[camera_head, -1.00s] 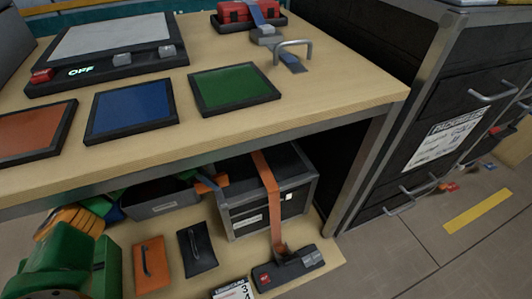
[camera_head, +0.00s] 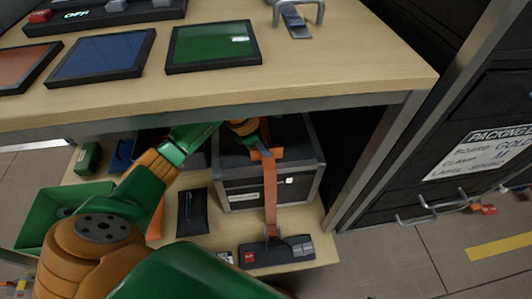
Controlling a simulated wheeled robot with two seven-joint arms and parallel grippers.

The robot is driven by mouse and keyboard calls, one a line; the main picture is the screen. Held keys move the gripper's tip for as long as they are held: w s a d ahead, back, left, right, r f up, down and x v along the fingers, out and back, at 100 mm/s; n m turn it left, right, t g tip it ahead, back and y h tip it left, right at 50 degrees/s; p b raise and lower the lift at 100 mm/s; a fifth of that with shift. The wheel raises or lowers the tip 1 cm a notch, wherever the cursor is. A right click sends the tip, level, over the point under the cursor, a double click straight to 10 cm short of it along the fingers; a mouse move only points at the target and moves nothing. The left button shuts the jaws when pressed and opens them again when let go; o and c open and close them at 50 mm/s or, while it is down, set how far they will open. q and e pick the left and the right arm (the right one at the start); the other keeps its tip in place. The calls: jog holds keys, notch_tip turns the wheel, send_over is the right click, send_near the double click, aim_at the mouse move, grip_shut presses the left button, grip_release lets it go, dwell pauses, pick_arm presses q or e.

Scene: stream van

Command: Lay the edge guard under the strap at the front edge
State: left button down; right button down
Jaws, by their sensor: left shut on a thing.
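The dark case (camera_head: 238,186) with grey metal edges stands on the shelf under the table. An orange strap (camera_head: 270,200) hangs down its front to a dark buckle block (camera_head: 278,251) with a red button. My left arm reaches in under the table top, and my left gripper (camera_head: 263,140) is at the case's top front edge, by the strap. It is shut on a small orange piece, seemingly the edge guard (camera_head: 275,154), which shows beside and across the strap. I cannot tell whether it lies under the strap. My right gripper is not in view.
The table top (camera_head: 350,75) overhangs the case closely. A dark pouch (camera_head: 192,212) lies left of the case and a green bin (camera_head: 50,215) further left. A dark cabinet (camera_head: 460,130) stands at the right. Green and blue panels lie on the table.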

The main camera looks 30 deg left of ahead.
pick_arm(q)
jog(key=shift+f, duration=0.1)
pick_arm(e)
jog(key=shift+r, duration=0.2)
pick_arm(q)
jog(key=c, duration=1)
grip_release()
jog(key=shift+c, duration=0.2)
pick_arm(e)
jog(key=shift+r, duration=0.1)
